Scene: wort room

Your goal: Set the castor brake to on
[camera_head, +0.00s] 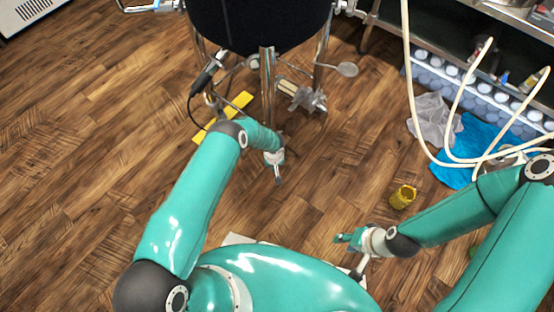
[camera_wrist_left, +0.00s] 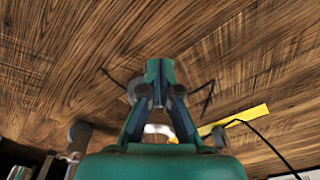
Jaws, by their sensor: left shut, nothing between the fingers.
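The dark round vessel (camera_head: 262,20) stands on metal legs at the top of the head view. Its front leg (camera_head: 267,80) runs down behind my left forearm, which hides its foot. A castor or foot (camera_head: 308,100) shows low at the right leg. I cannot make out a brake lever. My left gripper (camera_head: 278,180) points down over the floor just in front of the front leg, shut and empty. In the left wrist view its fingertips (camera_wrist_left: 160,70) meet over bare wood. My right gripper (camera_head: 345,239) is low at centre right, far from the vessel; its finger gap is unclear.
A yellow strip (camera_head: 238,103) lies on the floor behind my left arm, with a black cable near it; the strip also shows in the wrist view (camera_wrist_left: 245,117). A yellow cup (camera_head: 403,197), grey cloth (camera_head: 432,118), blue cloth (camera_head: 480,140) and pale hoses (camera_head: 412,90) are at right.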

